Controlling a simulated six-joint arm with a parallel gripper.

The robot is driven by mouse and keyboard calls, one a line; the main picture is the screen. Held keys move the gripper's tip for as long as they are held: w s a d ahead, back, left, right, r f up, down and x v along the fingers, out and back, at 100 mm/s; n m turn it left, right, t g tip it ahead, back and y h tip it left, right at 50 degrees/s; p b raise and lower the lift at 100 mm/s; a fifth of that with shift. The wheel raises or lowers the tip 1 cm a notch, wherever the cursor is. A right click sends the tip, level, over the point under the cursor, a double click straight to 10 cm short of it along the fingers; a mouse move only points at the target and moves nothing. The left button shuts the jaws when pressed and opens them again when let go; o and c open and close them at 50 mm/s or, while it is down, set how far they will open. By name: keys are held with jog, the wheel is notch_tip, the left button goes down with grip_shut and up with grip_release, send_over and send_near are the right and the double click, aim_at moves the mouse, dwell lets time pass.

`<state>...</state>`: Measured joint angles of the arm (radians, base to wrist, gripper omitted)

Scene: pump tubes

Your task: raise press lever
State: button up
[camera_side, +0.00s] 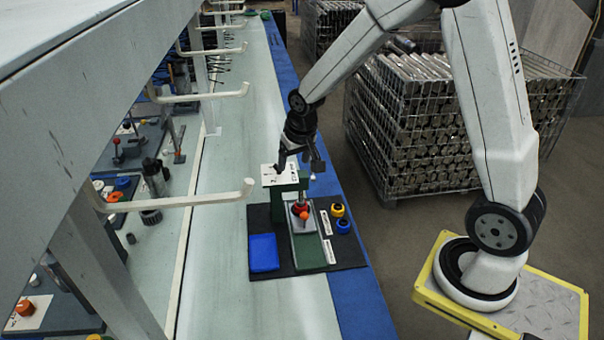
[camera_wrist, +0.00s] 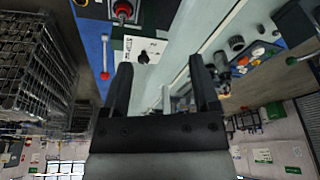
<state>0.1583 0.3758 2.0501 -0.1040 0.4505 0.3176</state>
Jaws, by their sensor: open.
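The press (camera_side: 283,182) is a green stand with a white marked top plate, on a black mat. In the wrist view its white top (camera_wrist: 140,48) shows a dark knob. An orange knob (camera_side: 304,215) sits low in front of the press, beside a red ring; I take it for the lever's end. In the wrist view a thin bar with a reddish tip (camera_wrist: 104,75) stands left of the white plate and may be the lever. My gripper (camera_side: 299,163) is open and empty, just above the press top. Its spread fingers (camera_wrist: 160,63) touch nothing that I can make out.
A blue block (camera_side: 263,253) lies at the mat's front left. A yellow-and-black part (camera_side: 337,210) and a blue part (camera_side: 343,226) stand to the right. A white hook arm (camera_side: 190,201) juts from the rack at left. The pale bench beyond the press is clear.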

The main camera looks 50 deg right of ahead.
jog(key=w+d+f+m+h, duration=0.1)
jog(key=w+d+f+m, duration=0.2)
jog(key=d, duration=0.5)
jog(key=w+d+f+m+h, duration=0.1)
jog(key=w+d+f+m, duration=0.2)
jog(key=w+d, duration=0.3)
jog(key=w+d+f+m, duration=0.3)
jog(key=w+d, duration=0.2)
jog(key=d, duration=0.7)
jog(key=shift+w+f+m+h, duration=0.15)
jog(key=shift+f+m+h, duration=0.15)
jog(key=shift+h, duration=0.1)
jog(key=shift+x, duration=3.8)
grip_shut()
jog(key=shift+s+f, duration=0.1)
jog(key=shift+s, duration=0.1)
